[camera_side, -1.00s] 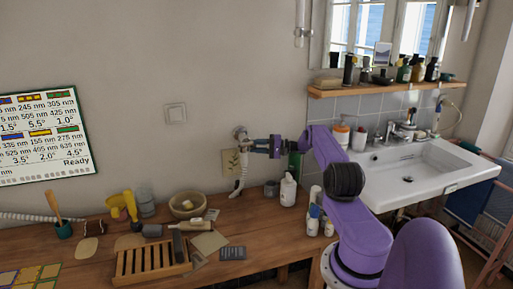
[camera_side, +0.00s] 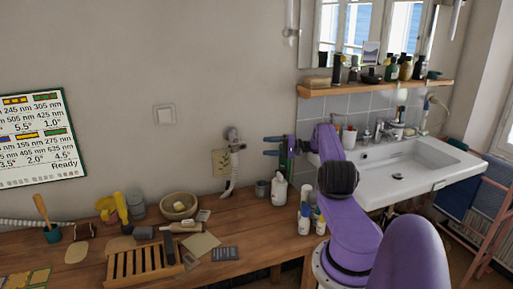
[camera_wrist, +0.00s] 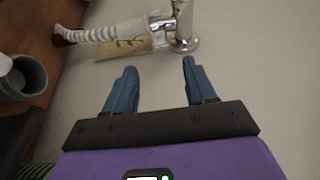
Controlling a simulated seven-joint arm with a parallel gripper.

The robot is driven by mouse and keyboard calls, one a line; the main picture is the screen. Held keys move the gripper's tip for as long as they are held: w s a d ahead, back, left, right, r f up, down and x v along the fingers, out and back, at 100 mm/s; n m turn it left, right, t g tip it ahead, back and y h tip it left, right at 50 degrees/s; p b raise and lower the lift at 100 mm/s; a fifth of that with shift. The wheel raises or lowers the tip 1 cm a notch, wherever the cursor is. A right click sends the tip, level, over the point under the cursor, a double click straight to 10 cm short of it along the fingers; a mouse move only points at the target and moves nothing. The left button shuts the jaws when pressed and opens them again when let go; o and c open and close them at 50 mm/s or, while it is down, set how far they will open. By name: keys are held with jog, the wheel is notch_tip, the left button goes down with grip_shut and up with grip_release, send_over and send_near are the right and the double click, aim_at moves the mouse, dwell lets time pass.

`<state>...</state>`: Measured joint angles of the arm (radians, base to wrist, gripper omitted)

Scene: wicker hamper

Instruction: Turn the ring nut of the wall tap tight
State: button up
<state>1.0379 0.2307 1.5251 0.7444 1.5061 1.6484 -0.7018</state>
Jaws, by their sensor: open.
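The wall tap (camera_side: 233,134) sticks out of the wall above the bench, with a pale ribbed hose (camera_side: 231,178) hanging from it. In the wrist view the chrome tap (camera_wrist: 183,22) and its round wall flange (camera_wrist: 184,45) lie beyond the fingertips. The ring nut (camera_wrist: 160,21) seems to be the collar where the hose joins the tap; its tightness cannot be told. My gripper (camera_side: 266,146) is right of the tap, apart from it. Its two blue fingers (camera_wrist: 159,63) are spread with nothing between them.
A white bottle (camera_side: 280,190) and a grey cup (camera_side: 262,188) stand on the bench below my gripper. A wooden rack (camera_side: 140,263) and a bowl (camera_side: 178,206) lie further left. The sink (camera_side: 400,165) is at right.

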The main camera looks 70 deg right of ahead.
jog(key=v, duration=0.7)
jog(key=shift+s, duration=0.25)
jog(key=m+t+h, duration=0.1)
jog(key=m+h, duration=0.4)
jog(key=h, duration=0.2)
send_near(245, 146)
jog(key=w, duration=0.9)
jog(key=shift+w+f, duration=0.2)
jog(key=shift+w, duration=0.05)
grip_shut()
